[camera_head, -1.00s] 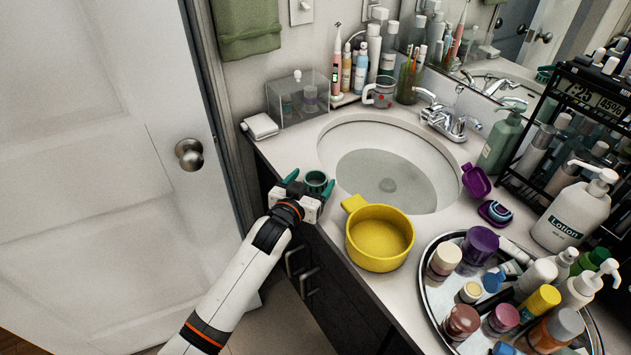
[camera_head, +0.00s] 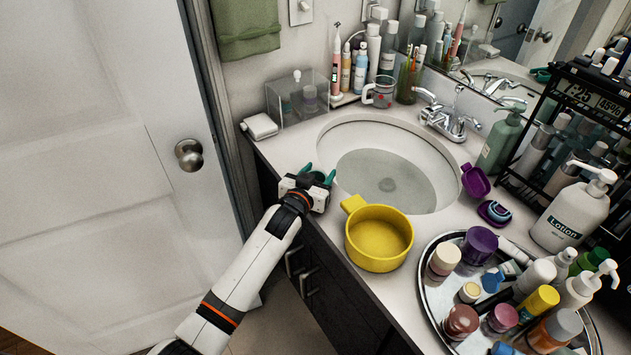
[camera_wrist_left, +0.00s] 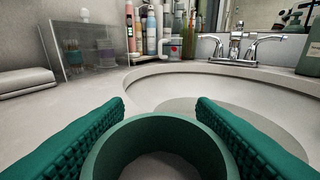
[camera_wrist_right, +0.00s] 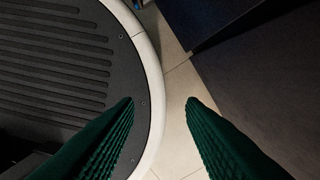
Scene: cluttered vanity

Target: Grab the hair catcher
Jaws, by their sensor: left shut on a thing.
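The hair catcher seems to be a dark green open ring, seen large at the bottom of the left wrist view (camera_wrist_left: 160,128). It sits between the two green ribbed fingers of my left gripper (camera_wrist_left: 161,101). In the head view my left gripper (camera_head: 319,172) is at the counter's front edge, left of the yellow pan, and mostly hides the ring. The gripper is shut on the ring. Whether the ring touches the counter is hidden. My right gripper (camera_wrist_right: 160,101) is open and empty above the floor, seen only in its wrist view.
The yellow pan (camera_head: 379,240) stands close to the right of my left gripper. The sink basin (camera_head: 400,170) lies behind. A clear box (camera_head: 297,98) and a white soap-like block (camera_head: 260,126) are at the back left. A crowded round tray (camera_head: 428,296) fills the right front.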

